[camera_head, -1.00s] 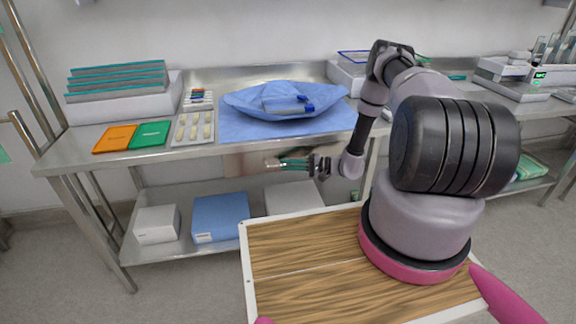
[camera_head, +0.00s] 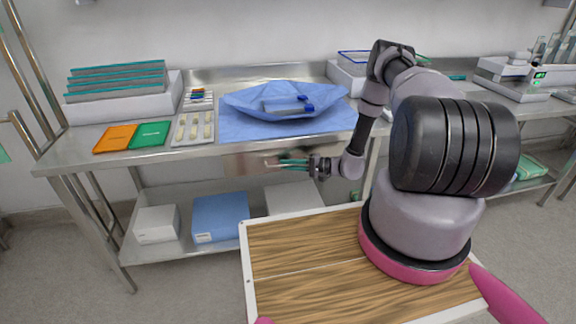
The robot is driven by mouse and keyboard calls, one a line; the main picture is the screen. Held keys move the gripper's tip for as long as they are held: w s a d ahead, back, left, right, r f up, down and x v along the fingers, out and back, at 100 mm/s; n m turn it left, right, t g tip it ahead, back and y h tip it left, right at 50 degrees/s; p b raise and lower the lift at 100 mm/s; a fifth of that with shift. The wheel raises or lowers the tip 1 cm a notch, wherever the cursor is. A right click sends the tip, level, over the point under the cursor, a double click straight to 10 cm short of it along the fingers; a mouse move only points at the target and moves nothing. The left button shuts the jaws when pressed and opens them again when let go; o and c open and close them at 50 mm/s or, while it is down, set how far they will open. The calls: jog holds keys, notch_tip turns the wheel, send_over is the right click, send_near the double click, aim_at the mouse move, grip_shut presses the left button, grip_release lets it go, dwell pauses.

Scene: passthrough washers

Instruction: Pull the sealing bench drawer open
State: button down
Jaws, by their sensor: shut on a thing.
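The sealing bench (camera_head: 75,150) is a long steel table against the wall. Its drawer front (camera_head: 243,165) is a shiny steel panel under the worktop, below the blue wrap. The drawer looks shut or nearly so; how far it stands out is hard to tell. My gripper (camera_head: 287,163) lies sideways at the right part of this front, its teal-marked fingers shut on the drawer handle. The handle itself is hidden by the fingers.
A blue wrapped bundle (camera_head: 275,102) lies on the worktop above the drawer. Orange (camera_head: 115,138) and green (camera_head: 150,134) cards lie near the front edge. White (camera_head: 157,224) and blue (camera_head: 220,217) boxes stand on the lower shelf. My wooden-topped base is close in front.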

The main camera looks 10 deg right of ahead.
jog(key=s, duration=2.4)
jog(key=c, duration=0.9)
grip_release()
jog(key=shift+d, duration=0.1)
